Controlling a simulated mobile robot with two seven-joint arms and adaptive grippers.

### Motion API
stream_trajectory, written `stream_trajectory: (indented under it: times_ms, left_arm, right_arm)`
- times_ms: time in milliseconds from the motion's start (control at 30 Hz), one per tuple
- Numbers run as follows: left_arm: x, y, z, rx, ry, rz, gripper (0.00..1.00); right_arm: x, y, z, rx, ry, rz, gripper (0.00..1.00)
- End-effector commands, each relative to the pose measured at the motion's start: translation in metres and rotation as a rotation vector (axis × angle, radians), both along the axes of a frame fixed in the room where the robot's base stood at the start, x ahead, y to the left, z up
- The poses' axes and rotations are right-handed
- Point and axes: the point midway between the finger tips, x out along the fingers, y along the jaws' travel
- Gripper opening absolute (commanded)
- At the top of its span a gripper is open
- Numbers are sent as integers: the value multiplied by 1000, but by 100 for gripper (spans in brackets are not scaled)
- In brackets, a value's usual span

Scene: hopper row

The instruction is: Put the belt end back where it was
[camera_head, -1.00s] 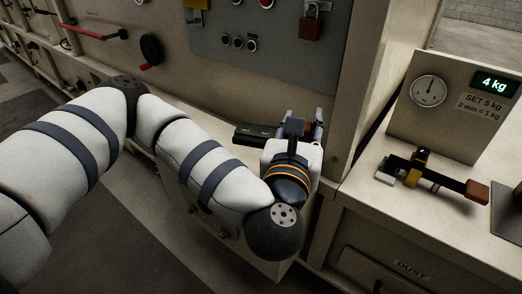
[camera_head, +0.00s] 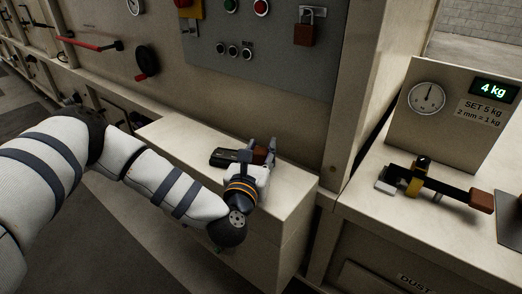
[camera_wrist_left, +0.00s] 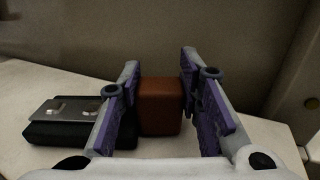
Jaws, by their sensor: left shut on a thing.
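The belt end appears to be a black piece with a slotted metal plate (camera_wrist_left: 70,120) and a brown block (camera_wrist_left: 160,105) beside it. The black piece (camera_head: 225,157) also shows in the head view, over the pale ledge (camera_head: 185,135). My left gripper (camera_head: 263,150) is shut on the brown block, one finger on each side. The join between block and black piece is hidden behind a finger. I cannot tell whether the black piece touches the ledge. My right gripper is not in view.
The wall with a grey control panel (camera_head: 262,58) rises behind the ledge. A post (camera_head: 357,90) stands right of it. Further right, a bench holds a gauge box (camera_head: 440,120) reading 4 kg and a black bar with a brown end (camera_head: 482,200). The ledge's front right is bare.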

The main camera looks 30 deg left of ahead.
Motion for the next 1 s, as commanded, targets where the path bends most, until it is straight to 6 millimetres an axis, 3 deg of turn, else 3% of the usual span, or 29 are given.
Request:
stream_trajectory:
  times_ms: [167, 200, 267, 300, 667, 1000]
  left_arm:
    - [0, 0, -3, 0, 0, 1, 0]
    - [0, 0, -3, 0, 0, 0, 36]
    - [0, 0, -2, 0, 0, 0, 50]
    - [0, 0, -2, 0, -1, 0, 52]
    - [-4, -2, 2, 0, 0, -1, 52]
    - [-75, -25, -1, -3, 4, -3, 52]
  right_arm:
    - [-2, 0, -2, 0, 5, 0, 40]
    - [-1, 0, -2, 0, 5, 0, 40]
    - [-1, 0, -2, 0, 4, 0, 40]
    - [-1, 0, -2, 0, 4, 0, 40]
    - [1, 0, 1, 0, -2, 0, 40]
    - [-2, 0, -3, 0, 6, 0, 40]
